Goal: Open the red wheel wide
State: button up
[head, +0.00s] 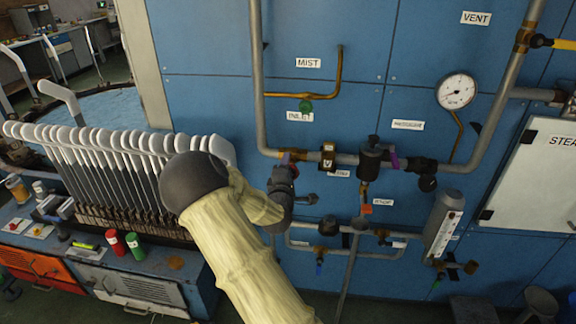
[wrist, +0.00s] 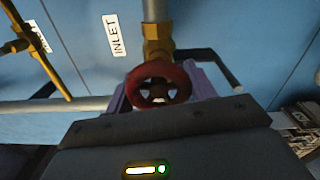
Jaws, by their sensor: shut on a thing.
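The red wheel (wrist: 160,70) is a small spoked handwheel on a brass valve (wrist: 158,45) near the INLET label (wrist: 115,35) in the wrist view. My gripper (wrist: 160,97) has a purple finger on each side of the wheel and is shut on its rim. In the head view my gripper (head: 293,155) is at the pipe below the INLET label (head: 300,116). My arm and gripper hide most of the wheel there.
A pressure gauge (head: 456,91), a black-topped fitting (head: 372,155) and grey pipes are right of my gripper. A green knob (head: 305,106) on the brass MIST pipe is just above. A rack of white sock boards (head: 120,145) stands left of my arm.

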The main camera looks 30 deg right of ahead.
jog(key=shift+s+f+n, duration=0.15)
jog(key=shift+f+n, duration=0.1)
jog(key=shift+n, duration=0.25)
jog(key=o, duration=0.9)
jog(key=shift+c, duration=0.2)
jog(key=shift+o, duration=0.7)
jog(key=shift+r, duration=0.15)
jog(key=p+v, duration=0.5)
jog(key=v, duration=0.9)
jog(key=shift+a+r, duration=0.4)
jog(key=shift+a, duration=0.1)
jog(key=shift+a+p, duration=0.1)
jog(key=shift+p, duration=0.3)
